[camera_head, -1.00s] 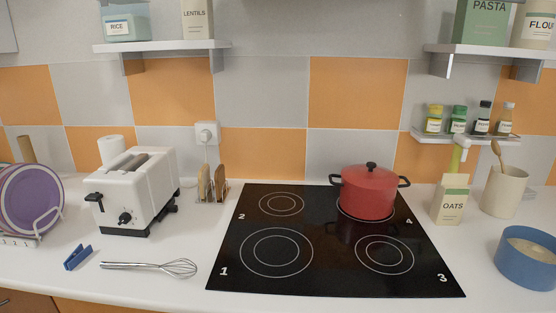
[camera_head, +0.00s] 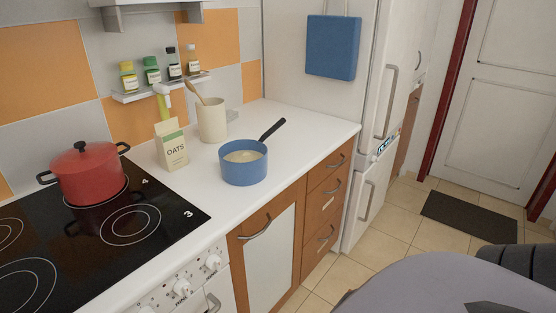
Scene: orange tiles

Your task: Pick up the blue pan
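The blue pan (camera_head: 243,170) stands upright on the white counter, to the right of the stove, near the counter's front edge. It holds something pale cream-coloured. Its black handle (camera_head: 272,130) points back and to the right, tilted upward. Neither of my grippers shows in the head view. Only parts of my own body show at the lower right.
An oats carton (camera_head: 171,145) and a beige utensil crock (camera_head: 212,120) stand behind the pan. A red pot (camera_head: 87,173) sits on the black cooktop (camera_head: 150,218). Bare counter (camera_head: 318,129) lies right of the pan. Drawers (camera_head: 328,200) and a fridge (camera_head: 376,150) are beyond.

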